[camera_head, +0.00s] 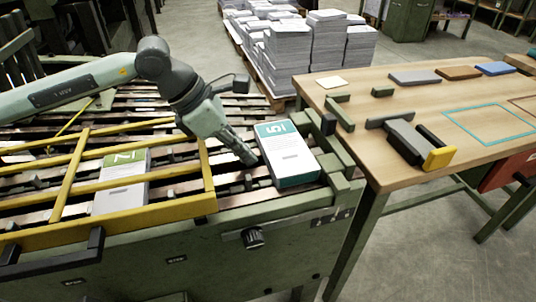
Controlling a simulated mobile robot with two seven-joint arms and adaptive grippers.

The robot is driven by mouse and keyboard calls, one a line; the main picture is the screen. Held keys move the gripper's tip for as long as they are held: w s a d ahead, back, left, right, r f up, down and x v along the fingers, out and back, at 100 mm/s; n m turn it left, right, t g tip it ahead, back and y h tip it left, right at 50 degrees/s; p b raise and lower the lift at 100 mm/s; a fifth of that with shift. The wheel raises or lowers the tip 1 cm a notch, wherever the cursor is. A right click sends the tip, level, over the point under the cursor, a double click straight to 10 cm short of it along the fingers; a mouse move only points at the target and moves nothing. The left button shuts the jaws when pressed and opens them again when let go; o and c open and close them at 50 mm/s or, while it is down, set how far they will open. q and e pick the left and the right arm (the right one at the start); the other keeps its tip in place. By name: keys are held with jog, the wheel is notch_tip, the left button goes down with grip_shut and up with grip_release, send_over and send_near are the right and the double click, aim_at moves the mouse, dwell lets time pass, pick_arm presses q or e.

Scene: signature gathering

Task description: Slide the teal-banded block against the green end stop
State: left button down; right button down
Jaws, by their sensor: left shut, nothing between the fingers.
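The teal-banded block (290,163), a white stack with a teal strip marked 5, lies on the slatted conveyor bed near its right end. The green end stop (336,158) stands just right of the block. The block's right side is very close to it, and I cannot tell whether they touch. My left gripper (249,159) is shut and empty, pointing down at the block's left side. Contact between fingertips and block is unclear. My right gripper is not in view.
A yellow frame (180,211) surrounds a green-banded block (122,183) on the left. A wooden table (400,175) at right holds a grey tool with a yellow end (440,158), several flat pieces and a teal outline. Paper stacks (290,45) stand behind.

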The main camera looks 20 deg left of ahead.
pick_arm(q)
notch_tip(320, 180, up, 7)
jog(key=p, duration=0.3)
jog(key=shift+p, duration=0.35)
dwell(0.5)
